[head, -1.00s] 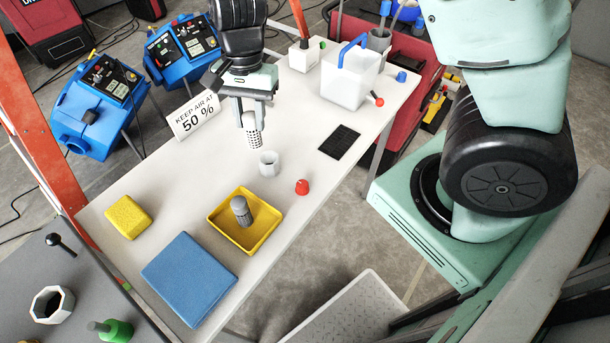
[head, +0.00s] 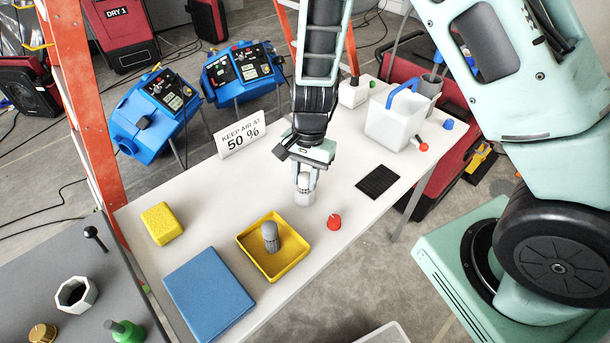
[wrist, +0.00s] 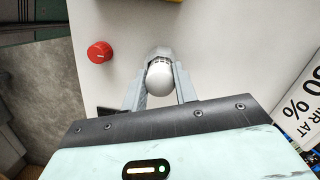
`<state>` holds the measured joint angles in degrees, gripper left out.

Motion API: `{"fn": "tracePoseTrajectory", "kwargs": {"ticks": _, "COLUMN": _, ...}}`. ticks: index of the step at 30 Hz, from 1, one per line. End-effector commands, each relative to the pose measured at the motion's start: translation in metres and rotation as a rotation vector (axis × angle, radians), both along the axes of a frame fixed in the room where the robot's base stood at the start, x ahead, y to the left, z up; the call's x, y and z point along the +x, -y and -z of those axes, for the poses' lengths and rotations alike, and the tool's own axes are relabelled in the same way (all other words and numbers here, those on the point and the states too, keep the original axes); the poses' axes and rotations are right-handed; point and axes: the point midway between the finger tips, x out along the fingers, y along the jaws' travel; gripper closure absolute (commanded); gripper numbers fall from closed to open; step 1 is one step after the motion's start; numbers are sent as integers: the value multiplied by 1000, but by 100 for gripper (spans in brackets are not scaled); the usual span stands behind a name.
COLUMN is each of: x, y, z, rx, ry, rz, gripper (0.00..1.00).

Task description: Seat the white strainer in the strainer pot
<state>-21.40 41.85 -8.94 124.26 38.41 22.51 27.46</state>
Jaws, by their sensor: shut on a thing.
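The white strainer (head: 304,181) is between the fingers of my gripper (head: 305,177), which is shut on it. In the wrist view, its rounded near end (wrist: 160,76) and dark slots show between the two fingertips. The pale grey strainer pot (head: 304,198) stands on the white table directly below the strainer. The strainer's lower part is hidden at the pot, so it appears to be inside the pot's mouth. I cannot tell whether it rests on the rim. In the wrist view, the pot (wrist: 160,52) shows just beyond the strainer.
A red knob (head: 334,222) stands right of the pot. A yellow tray (head: 246,239) holding a grey cylinder (head: 270,237) lies in front. A black mat (head: 378,181) and a white container (head: 390,128) are to the right. A sign (head: 240,137) stands behind.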

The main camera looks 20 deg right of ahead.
Motion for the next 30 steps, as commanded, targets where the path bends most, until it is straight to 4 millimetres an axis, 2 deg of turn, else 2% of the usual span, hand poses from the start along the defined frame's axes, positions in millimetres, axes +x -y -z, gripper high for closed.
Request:
{"fn": "tracePoseTrajectory", "kwargs": {"ticks": 7, "x": 0, "y": 0, "z": 3, "rx": 0, "ry": 0, "rz": -1, "gripper": 94}}
{"fn": "tracePoseTrajectory", "kwargs": {"ticks": 8, "x": 0, "y": 0, "z": 3, "rx": 0, "ry": 0, "rz": -1, "gripper": 69}}
{"fn": "tracePoseTrajectory", "kwargs": {"ticks": 10, "x": 0, "y": 0, "z": 2, "rx": 0, "ry": 0, "rz": -1, "gripper": 50}}
{"fn": "tracePoseTrajectory", "kwargs": {"ticks": 18, "x": 0, "y": 0, "z": 2, "rx": 0, "ry": 0, "rz": -1, "gripper": 50}}
{"fn": "tracePoseTrajectory", "kwargs": {"ticks": 22, "x": 1, "y": 0, "z": -5, "rx": 0, "ry": 3, "rz": -3, "gripper": 50}}
{"fn": "tracePoseTrajectory", "kwargs": {"ticks": 26, "x": 3, "y": 2, "z": -26, "rx": 1, "ry": 5, "rz": -3, "gripper": 50}}
{"fn": "tracePoseTrajectory", "kwargs": {"ticks": 30, "x": 6, "y": 5, "z": -56, "rx": 1, "ry": 6, "rz": -3, "gripper": 50}}
